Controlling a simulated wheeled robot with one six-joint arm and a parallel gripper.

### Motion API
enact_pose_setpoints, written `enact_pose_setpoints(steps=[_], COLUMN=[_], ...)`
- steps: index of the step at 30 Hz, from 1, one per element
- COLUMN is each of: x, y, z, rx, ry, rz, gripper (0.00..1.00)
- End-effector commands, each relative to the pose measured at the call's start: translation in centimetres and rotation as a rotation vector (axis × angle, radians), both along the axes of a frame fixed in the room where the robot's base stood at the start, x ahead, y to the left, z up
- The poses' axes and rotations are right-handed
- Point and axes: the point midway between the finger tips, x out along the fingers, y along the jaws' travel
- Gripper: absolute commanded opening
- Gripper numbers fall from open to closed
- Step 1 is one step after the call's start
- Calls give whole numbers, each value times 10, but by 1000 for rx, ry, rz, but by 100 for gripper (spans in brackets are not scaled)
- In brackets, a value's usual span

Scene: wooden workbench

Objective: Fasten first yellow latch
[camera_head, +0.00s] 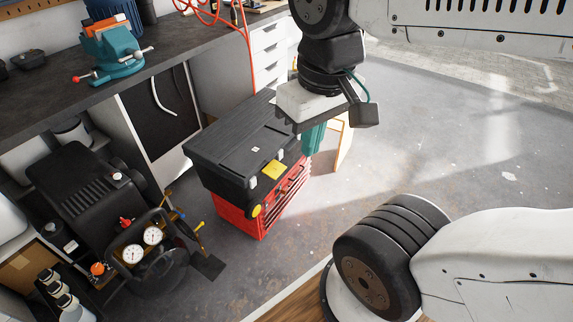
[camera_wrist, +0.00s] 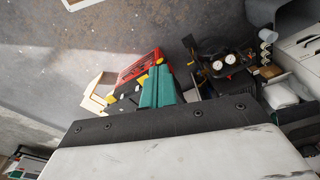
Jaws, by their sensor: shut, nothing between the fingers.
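A black toolbox (camera_head: 235,135) with a closed lid sits on a red drawer chest (camera_head: 262,215) on the floor. A yellow latch (camera_head: 275,169) sticks out at the lid's front edge. My gripper (camera_head: 313,140) has teal fingers, shut and empty, pointing down to the right of the toolbox front. Its shut fingers also show in the wrist view (camera_wrist: 158,93), hiding part of the toolbox.
A black compressor with gauges (camera_head: 133,254) stands left of the toolbox. The workbench (camera_head: 55,97) with a teal vise (camera_head: 113,52) is behind. A pale, orange-edged panel (camera_head: 343,142) stands behind my gripper. The floor at right is clear.

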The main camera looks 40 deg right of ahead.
Motion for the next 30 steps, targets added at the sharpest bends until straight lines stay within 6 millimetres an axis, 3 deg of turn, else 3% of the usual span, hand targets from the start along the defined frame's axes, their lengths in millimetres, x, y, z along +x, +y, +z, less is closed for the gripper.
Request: enact_pose_setpoints(steps=[5,8,11,17,23,30], x=[2,14,41,124,205,283], y=[0,-1,-5,-22,-55,-114], z=[0,-1,-3,-26,-75,-167], rx=[2,13,37,104,164,213], ry=[1,4,8,12,9,5], rz=[-5,-31,-90,-289,-518,-811], gripper=[0,0,0,0,0,0])
